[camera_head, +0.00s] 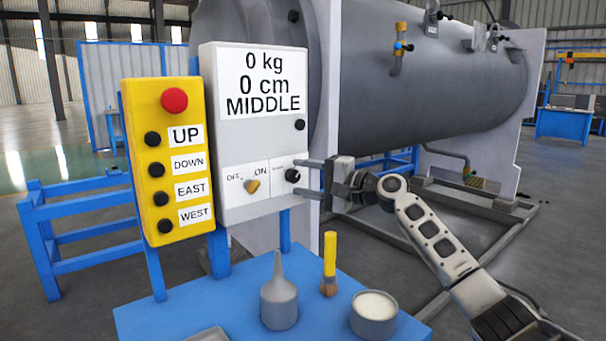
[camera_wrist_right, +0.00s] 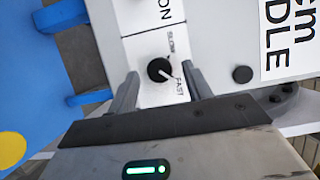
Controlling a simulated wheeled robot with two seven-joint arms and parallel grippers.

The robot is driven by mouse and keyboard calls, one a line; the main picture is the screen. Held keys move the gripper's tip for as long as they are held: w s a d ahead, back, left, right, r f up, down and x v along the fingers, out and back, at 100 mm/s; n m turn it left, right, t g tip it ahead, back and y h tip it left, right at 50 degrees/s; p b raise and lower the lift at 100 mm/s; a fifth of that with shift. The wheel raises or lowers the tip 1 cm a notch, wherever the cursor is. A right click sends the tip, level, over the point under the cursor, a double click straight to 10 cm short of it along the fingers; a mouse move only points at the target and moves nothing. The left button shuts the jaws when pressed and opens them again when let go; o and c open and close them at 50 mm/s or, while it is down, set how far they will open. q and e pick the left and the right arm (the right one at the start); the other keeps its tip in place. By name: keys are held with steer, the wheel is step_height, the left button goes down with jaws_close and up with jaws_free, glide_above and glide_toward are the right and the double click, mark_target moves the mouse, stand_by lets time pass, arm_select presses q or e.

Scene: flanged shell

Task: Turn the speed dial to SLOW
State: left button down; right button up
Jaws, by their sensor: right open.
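The speed dial (camera_head: 292,175) is a small black knob on the lower right of the grey control box (camera_head: 240,140). In the right wrist view the dial (camera_wrist_right: 159,70) sits between a SLOW label and a FAST label, and its white pointer line points toward FAST. My right gripper (camera_head: 302,178) comes from the right and is open. In the right wrist view its fingers (camera_wrist_right: 160,76) stand on either side of the dial with gaps; I cannot tell how far the tips are from the panel. My left gripper is not in view.
A yellow switch (camera_head: 252,187) marked OFF and ON is left of the dial. A yellow button box (camera_head: 165,160) with a red button stands further left. Below is a blue table (camera_head: 190,315) with a grey oil can (camera_head: 278,300), a brush (camera_head: 329,265) and a round tin (camera_head: 373,315).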

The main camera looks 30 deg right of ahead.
steer(key=shift+w+a, duration=0.15)
steer(key=shift+w, duration=0.15)
steer(key=c, duration=1)
